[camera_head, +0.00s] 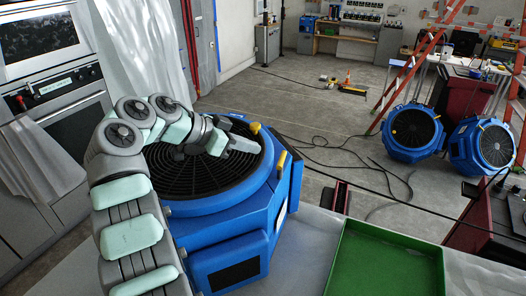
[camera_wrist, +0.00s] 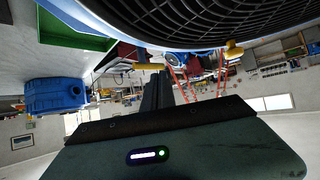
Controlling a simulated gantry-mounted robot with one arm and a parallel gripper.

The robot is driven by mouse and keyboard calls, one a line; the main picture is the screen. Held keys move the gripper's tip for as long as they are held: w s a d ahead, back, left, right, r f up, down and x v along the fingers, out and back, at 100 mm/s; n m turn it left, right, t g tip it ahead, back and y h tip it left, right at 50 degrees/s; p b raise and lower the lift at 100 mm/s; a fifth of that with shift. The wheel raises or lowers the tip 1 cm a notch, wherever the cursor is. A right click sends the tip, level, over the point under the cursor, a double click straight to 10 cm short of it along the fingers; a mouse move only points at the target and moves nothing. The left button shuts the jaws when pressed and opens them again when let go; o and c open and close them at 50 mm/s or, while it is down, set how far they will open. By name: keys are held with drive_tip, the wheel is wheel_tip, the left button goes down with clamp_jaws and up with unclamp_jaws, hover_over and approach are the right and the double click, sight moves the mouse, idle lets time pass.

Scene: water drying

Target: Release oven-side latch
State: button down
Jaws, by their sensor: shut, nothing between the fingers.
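A large blue drying fan (camera_head: 243,224) with a round black grille (camera_head: 190,172) lies face up in the head view. A yellow latch knob (camera_head: 255,127) is at the far edge of its blue ring, and a yellow handle (camera_head: 282,159) is on its right side. No latch shows on the oven side, where my arm covers part of the ring. My gripper (camera_head: 257,148) is shut and empty above the grille's right part, just short of the far knob. In the wrist view, my shut fingers (camera_wrist: 157,90) are below the blue ring (camera_wrist: 180,35), apart from a yellow knob (camera_wrist: 234,48).
The oven (camera_head: 75,115) stands at the left with plastic sheeting beside it. A green tray (camera_head: 385,262) lies at the front right. Two blue fans (camera_head: 412,133) (camera_head: 481,146) and an orange ladder (camera_head: 415,60) stand at the right. Cables cross the floor.

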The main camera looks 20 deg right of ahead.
drive_tip(key=v, duration=0.4)
drive_tip(key=shift+a+r, duration=0.1)
drive_tip(key=shift+a, duration=0.05)
